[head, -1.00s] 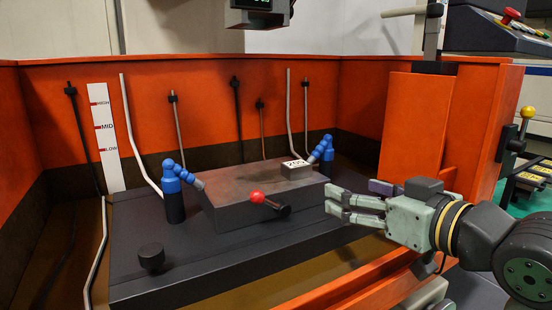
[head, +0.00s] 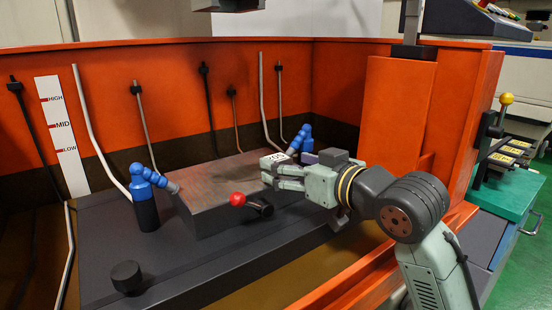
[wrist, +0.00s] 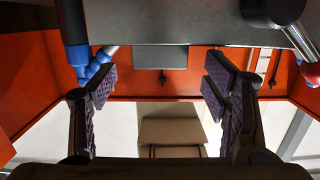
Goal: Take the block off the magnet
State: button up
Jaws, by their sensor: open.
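The block (head: 276,158), small and grey with a white numbered label on top, sits on the far right part of the grey magnet (head: 210,205). My gripper (head: 272,178) is open at the magnet's right side, its fingers pointing left and partly covering the block in the head view. In the wrist view, the block (wrist: 160,58) shows beyond and between the open fingers (wrist: 160,78), against the magnet's face (wrist: 180,20) at the top. The fingers look apart from the block there.
A lever with a red knob (head: 237,199) projects from the magnet's front. Blue nozzles stand at its left (head: 145,205) and behind the block (head: 302,138). Orange tank walls (head: 180,85) enclose the back and right. A black knob (head: 126,277) sits on the dark table front left.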

jog(key=shift+x, duration=1.35)
jog(key=shift+c, duration=0.4)
jog(key=shift+r, duration=0.1)
grip_shut()
